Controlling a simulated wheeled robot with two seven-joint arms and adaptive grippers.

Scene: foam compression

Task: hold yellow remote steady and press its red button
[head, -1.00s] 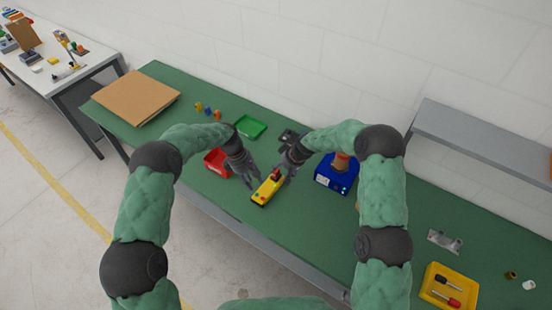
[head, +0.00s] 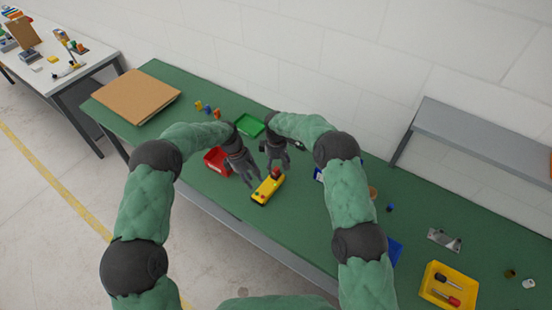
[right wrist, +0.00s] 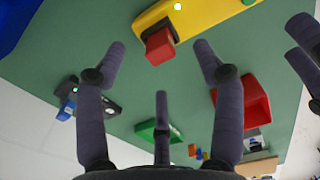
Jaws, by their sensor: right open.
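The yellow remote (head: 267,190) lies on the green table with its red button (head: 276,172) at the far end. In the right wrist view the remote (right wrist: 200,12) is at the top, and the red button (right wrist: 158,46) stands out from it. My right gripper (head: 277,168) is open and empty just beyond the button, apart from it; its spread fingers also show in the wrist view (right wrist: 160,60). My left gripper (head: 253,181) is left of the remote with its fingers apart and nothing seen between them. Part of it shows at the right edge of the wrist view (right wrist: 303,45).
A red tray (head: 216,161) stands left of my left gripper and a green tray (head: 250,126) stands behind. A blue box (head: 319,174) is mostly hidden by my right arm. A yellow tray (head: 432,277) with tools is at the right. Cardboard (head: 135,95) lies at far left.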

